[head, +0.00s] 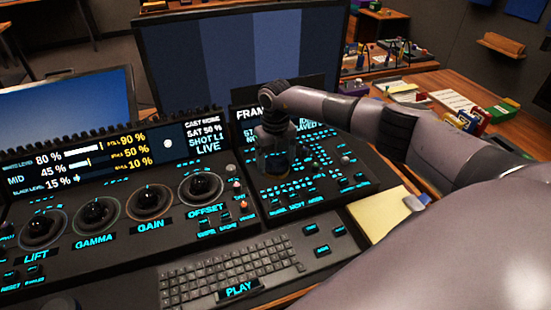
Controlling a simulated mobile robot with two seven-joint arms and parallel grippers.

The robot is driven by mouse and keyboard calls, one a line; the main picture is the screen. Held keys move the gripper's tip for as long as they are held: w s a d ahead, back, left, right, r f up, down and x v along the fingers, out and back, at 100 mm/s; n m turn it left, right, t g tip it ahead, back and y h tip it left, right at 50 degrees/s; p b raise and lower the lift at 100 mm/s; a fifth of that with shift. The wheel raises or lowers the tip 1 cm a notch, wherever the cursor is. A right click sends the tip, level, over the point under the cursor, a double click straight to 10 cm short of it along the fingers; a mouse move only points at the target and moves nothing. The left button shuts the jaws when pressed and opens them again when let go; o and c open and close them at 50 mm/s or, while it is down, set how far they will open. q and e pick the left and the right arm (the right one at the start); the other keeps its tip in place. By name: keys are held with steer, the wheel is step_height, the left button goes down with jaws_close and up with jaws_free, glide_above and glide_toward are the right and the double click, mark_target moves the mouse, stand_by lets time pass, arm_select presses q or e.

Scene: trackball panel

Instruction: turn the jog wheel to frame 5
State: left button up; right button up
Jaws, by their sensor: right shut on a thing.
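My right arm reaches in from the right to the right-hand panel (333,192). My right gripper (275,148) points down there and is shut on the jog wheel (274,168), a dark round part that the gripper mostly covers. The frame display (248,114) at the top of this panel shows "FRAM", and my arm hides the rest, so the frame number cannot be read. My left gripper is not in view.
Trackballs with rings, such as GAIN (150,199) and OFFSET (200,186), sit left of the wheel. Small lit buttons surround the wheel. A keyboard (232,270) lies in front. A monitor (240,55) stands behind. A yellow notepad (385,215) lies right of the panel.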

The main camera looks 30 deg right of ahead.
mark_target(276, 163)
steer(key=o, duration=1)
steer(key=shift+r, duration=0.15)
step_height(276, 163, up, 7)
